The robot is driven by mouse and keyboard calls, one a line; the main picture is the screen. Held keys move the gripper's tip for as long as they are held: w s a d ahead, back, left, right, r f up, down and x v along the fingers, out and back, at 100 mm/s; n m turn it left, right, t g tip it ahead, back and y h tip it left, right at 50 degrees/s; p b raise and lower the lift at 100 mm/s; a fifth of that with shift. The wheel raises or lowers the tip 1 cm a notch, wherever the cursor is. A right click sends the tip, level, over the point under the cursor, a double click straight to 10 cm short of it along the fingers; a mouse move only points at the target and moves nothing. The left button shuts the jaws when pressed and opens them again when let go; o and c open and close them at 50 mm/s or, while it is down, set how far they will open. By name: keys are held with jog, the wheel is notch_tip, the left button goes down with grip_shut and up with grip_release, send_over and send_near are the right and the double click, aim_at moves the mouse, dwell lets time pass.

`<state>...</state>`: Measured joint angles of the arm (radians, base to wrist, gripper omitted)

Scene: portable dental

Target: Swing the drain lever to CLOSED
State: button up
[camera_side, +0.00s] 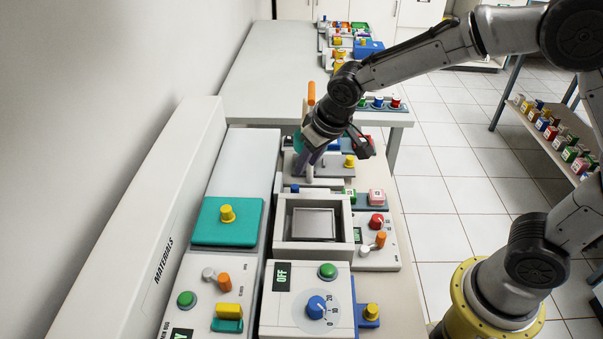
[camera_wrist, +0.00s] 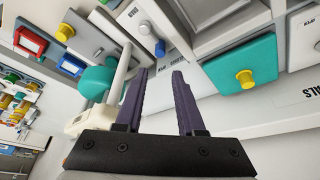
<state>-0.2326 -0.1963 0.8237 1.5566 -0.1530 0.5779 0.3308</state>
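The lever's lower part is hidden by my wrist. My gripper (camera_wrist: 160,73) has two purple fingers apart with nothing between them. In the side view my gripper (camera_side: 309,170) points down over the far end of the bench unit.
A teal block with a yellow knob (camera_side: 227,214) lies left. A square basin (camera_side: 313,225) and a blue dial (camera_side: 317,307) are nearer. A long white housing (camera_side: 140,230) borders the left.

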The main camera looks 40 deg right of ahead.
jog(key=shift+v, duration=1.9)
jog(key=m+g, duration=0.5)
jog(key=m, duration=0.1)
send_over(295, 186)
notch_tip(295, 186, down, 13)
jog(key=shift+r, duration=0.1)
grip_shut()
